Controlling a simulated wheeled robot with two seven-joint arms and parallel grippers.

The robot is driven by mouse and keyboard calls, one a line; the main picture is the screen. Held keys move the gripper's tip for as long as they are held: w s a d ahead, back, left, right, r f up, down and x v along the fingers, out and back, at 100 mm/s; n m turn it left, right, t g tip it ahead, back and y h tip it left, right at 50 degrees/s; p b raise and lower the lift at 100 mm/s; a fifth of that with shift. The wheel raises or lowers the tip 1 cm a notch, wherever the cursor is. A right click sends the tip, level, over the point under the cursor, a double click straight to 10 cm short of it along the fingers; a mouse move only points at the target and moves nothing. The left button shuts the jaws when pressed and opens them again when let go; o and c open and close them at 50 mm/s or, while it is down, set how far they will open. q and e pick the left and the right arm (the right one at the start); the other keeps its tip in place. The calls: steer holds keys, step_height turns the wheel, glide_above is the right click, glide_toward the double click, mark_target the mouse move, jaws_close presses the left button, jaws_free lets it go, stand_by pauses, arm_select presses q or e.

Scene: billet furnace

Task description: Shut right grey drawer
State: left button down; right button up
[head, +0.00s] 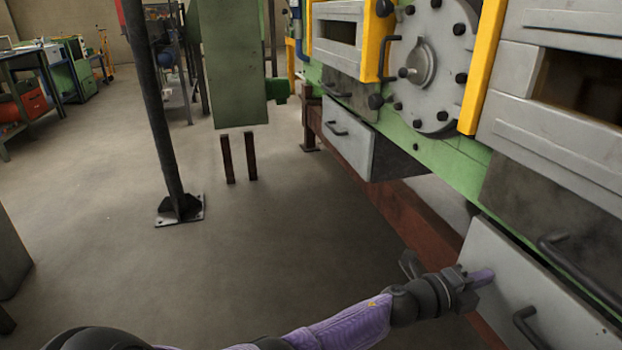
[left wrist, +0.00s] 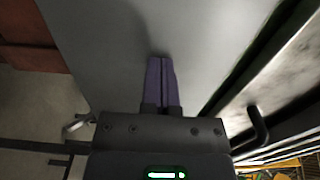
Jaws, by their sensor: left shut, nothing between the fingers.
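The right grey drawer (head: 497,258) is at the lower right of the head view, with a dark bar handle (head: 525,325) on its front. A dark gap shows along its top edge, and the front stands out from the dark panel above. My left gripper (head: 488,277) is shut and empty, its purple fingers pointing at the drawer front, left of and above the handle. In the left wrist view the shut fingers (left wrist: 161,65) lie against or just before the grey front (left wrist: 215,45); I cannot tell whether they touch. My right gripper is not in view.
A dark panel with a bar handle (head: 575,270) is just above the drawer. Another grey drawer (head: 347,140) stands out farther along the furnace. A dark post (head: 165,110) rises at the left. The floor (head: 270,250) between is clear.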

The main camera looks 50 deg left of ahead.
arm_select(q)
steer(key=shift+w+r, duration=0.15)
steer(key=shift+r, duration=0.1)
steer(key=shift+r, duration=0.15)
stand_by(0.3)
